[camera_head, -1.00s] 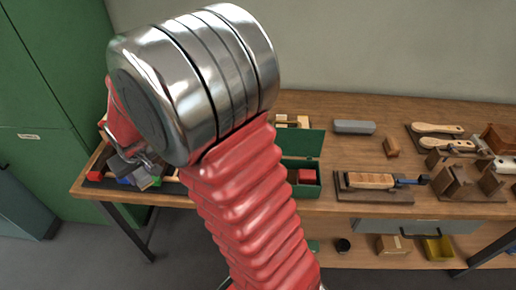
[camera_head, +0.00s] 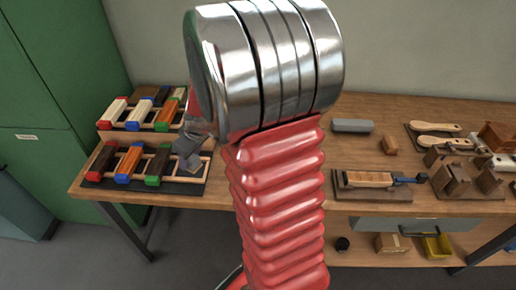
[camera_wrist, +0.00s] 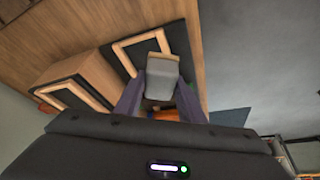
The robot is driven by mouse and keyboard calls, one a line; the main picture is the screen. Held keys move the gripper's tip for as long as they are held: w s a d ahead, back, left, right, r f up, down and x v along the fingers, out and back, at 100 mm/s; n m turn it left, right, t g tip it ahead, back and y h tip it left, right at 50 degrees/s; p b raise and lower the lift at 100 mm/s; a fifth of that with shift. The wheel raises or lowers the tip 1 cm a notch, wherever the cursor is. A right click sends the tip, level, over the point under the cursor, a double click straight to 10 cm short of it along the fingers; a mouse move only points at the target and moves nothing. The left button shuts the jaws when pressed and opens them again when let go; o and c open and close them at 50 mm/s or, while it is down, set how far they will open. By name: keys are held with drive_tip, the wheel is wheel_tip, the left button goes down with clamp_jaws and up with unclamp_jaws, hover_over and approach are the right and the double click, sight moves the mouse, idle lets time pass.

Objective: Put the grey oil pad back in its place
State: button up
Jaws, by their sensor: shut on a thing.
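My gripper (camera_wrist: 160,101) is shut on a grey block, which I take as the grey oil pad (camera_wrist: 162,77). In the wrist view the pad stands out between the two purplish jaws, over the edge of a pale wooden frame (camera_wrist: 126,47) on a dark mat. An orange-brown patch shows between the jaws below the pad. In the head view my gripper (camera_head: 188,150) is at the right end of the front rack (camera_head: 104,183); my red-sleeved arm hides part of it. I cannot tell whether the pad touches the frame.
A rear rack (camera_head: 108,138) stands behind the front one; both hold bars with red, blue and green ends. To the right are a separate long grey block (camera_head: 352,125), a small brown block (camera_head: 389,145), a wooden-handled tool (camera_head: 367,179) and brushes (camera_head: 434,127). Green cabinets (camera_head: 50,100) stand left.

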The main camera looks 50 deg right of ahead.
drive_tip(key=s+d+r+n+y, duration=0.1)
drive_tip(key=s+d+r+n, duration=0.2)
drive_tip(key=s+d, duration=1.2)
drive_tip(key=shift+s+r+n+g+y, duration=0.15)
drive_tip(key=shift+n+g+y, duration=0.25)
drive_tip(key=shift+n, duration=0.8)
drive_tip(key=shift+f, duration=4.9)
drive_tip(key=shift+f, duration=0.5)
drive_tip(key=o, duration=1.1)
drive_tip(key=shift+o, duration=0.8)
drive_tip(key=shift+r, duration=0.1)
